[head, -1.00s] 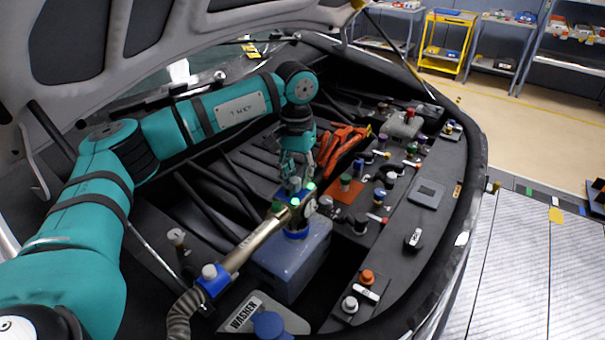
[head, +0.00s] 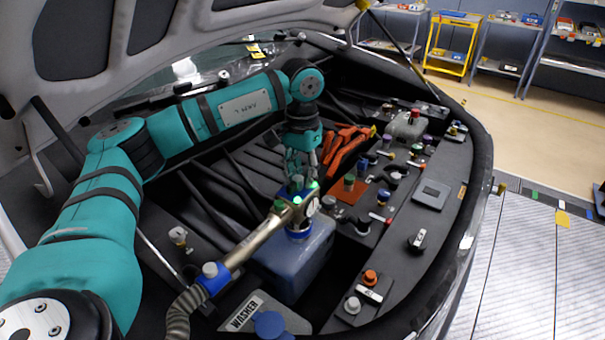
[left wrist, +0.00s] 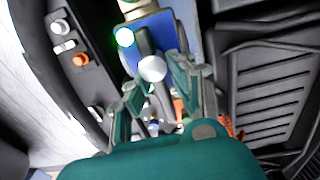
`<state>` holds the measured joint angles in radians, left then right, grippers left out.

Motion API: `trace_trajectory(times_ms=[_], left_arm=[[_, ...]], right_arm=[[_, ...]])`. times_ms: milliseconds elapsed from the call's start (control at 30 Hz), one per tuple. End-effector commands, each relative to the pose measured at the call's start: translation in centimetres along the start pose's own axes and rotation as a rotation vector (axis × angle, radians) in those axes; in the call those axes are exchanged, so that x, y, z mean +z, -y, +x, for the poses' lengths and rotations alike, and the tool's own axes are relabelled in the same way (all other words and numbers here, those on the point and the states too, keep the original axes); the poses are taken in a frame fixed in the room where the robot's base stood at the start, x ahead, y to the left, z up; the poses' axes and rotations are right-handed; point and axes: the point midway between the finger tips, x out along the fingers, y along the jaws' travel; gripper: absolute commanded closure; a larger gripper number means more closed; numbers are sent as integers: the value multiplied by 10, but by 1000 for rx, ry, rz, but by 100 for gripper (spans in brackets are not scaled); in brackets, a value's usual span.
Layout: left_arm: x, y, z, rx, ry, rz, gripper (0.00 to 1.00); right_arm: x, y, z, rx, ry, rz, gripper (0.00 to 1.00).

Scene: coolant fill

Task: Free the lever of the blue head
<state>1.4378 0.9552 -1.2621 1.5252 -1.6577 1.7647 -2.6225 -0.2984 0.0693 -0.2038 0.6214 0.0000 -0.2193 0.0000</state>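The blue head (head: 298,200) sits on top of the blue-grey tank (head: 300,255), joined to a metal pipe that slopes down left. Green lights glow on it. In the left wrist view the blue head (left wrist: 155,27) carries a dark lever (left wrist: 144,42) with a round silver end (left wrist: 152,69). My left gripper (head: 299,180) points down just above the head. In the left wrist view its fingers (left wrist: 154,85) stand apart, one on each side of the silver end. I cannot tell if either touches it. My right gripper is not in view.
A ribbed hose (head: 183,312) continues from the pipe's blue collar. A blue washer cap (head: 270,325) is at the front. Orange cables (head: 345,147) lie behind the tank. Several coloured caps and small parts line the dark ledge (head: 395,250) at right. The raised hood (head: 200,30) hangs above my arm.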

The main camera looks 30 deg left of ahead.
Motion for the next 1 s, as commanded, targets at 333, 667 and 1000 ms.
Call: trace_trajectory(times_ms=[333,667,1000], left_arm=[[0,-1,1,0,3,1,54],[-1,-1,-27,1,-2,0,54],[0,-2,-97,0,0,1,54]], right_arm=[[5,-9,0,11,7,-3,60],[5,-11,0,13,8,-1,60],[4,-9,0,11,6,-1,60]])
